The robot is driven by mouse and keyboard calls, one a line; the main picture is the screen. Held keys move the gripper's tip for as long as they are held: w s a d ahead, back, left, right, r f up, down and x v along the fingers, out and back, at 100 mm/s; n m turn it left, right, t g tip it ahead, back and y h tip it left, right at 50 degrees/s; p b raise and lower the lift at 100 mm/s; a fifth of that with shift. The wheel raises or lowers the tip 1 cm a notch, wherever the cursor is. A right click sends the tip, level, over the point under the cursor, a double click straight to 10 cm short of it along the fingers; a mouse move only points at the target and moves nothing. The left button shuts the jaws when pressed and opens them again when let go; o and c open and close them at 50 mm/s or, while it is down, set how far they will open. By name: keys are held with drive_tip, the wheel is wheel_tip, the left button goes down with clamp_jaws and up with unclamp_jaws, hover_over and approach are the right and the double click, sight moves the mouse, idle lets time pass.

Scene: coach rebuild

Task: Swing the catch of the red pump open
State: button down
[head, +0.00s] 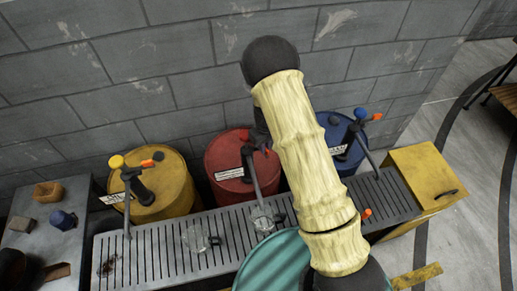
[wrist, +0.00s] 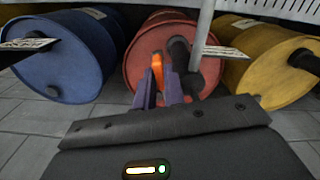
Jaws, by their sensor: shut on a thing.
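The red pump stands on the red barrel (head: 228,160), with a red knob (head: 244,134) and a grey pipe running down to the grated tray. In the wrist view the red barrel (wrist: 146,58) is in the middle, with the pump's dark body (wrist: 180,52) on its lid. The orange catch (wrist: 157,66) sits beside that body. My gripper (wrist: 160,82) is shut on the orange catch, one purple finger on each side of it. In the head view my arm and dark wrist cover much of this spot, and the fingers cannot be made out.
A yellow barrel (head: 170,190) and a blue barrel (head: 342,135) with similar pumps flank the red one. Glass jugs (head: 194,239) stand on the grated tray (head: 160,262). A yellow box (head: 425,170) is at right. A grey wall is close behind.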

drive_tip(key=shift+w+r, duration=0.1)
drive_tip(key=c, duration=1.5)
unclamp_jaws()
drive_tip(key=shift+r, duration=0.1)
wheel_tip(320, 180, up, 17)
drive_tip(key=b, duration=0.4)
drive_tip(key=shift+r, duration=0.1)
drive_tip(key=s+d+m+t, duration=0.1)
drive_tip(key=s+d+m, duration=0.1)
drive_tip(key=s, duration=0.4)
drive_tip(key=s+d+m, duration=0.2)
drive_tip(key=s+d, duration=0.3)
drive_tip(key=s, duration=0.2)
drive_tip(key=s+d+m+t, duration=0.1)
drive_tip(key=s+d, duration=0.3)
drive_tip(key=s, duration=0.3)
drive_tip(key=shift+r+m+t, duration=0.3)
drive_tip(key=shift+m, duration=0.1)
